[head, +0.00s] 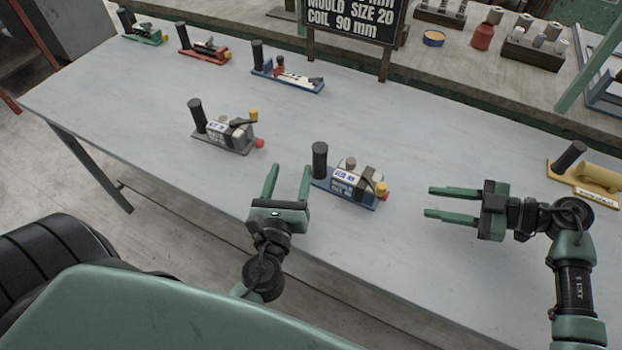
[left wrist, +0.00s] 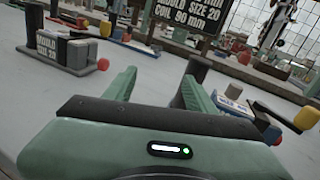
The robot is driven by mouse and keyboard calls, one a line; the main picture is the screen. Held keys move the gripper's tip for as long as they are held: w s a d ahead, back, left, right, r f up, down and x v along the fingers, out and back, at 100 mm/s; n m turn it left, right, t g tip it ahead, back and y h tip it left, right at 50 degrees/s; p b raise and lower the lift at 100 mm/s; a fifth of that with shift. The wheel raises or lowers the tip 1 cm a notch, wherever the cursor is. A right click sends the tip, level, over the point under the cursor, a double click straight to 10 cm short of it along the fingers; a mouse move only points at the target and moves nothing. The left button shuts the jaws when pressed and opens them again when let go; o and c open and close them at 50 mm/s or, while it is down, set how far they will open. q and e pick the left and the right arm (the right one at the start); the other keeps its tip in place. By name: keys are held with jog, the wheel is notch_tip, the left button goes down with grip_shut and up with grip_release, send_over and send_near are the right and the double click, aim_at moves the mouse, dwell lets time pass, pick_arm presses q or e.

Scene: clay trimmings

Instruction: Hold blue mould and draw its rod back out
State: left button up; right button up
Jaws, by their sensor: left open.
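The blue mould (head: 345,188) stands on the table with a blue base, a pale block with a label, an upright black handle (head: 320,160) and a red end piece at the right. It also shows in the left wrist view (left wrist: 232,104), partly hidden behind my right-hand finger. My left gripper (head: 289,167) is open and empty, just left of the black handle and apart from it. My right gripper (head: 430,201) is open and empty, to the right of the mould, with its fingers pointing left towards the red end. I cannot make out the rod clearly.
A grey mould (head: 222,140) stands left of the blue one. Green (head: 143,36), red (head: 204,52) and another blue-based tool (head: 287,80) lie farther back. A yellow tool (head: 585,180) is at the far right. A sign (head: 355,22) stands behind. The table between them is clear.

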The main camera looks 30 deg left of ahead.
aim_at(318, 159)
pick_arm(q)
jog(key=d, duration=0.1)
jog(key=d+m+h, duration=0.1)
jog(key=d+r+m, duration=0.1)
jog(key=d, duration=0.1)
jog(key=shift+d+t+h, duration=0.1)
jog(key=shift+t+h, duration=0.2)
jog(key=shift+w+d+m, duration=0.2)
jog(key=shift+d+m, duration=0.1)
jog(key=shift+w+r, duration=0.1)
jog(key=shift+w, duration=0.25)
jog(key=x, duration=0.6)
jog(key=shift+w, duration=0.4)
grip_shut()
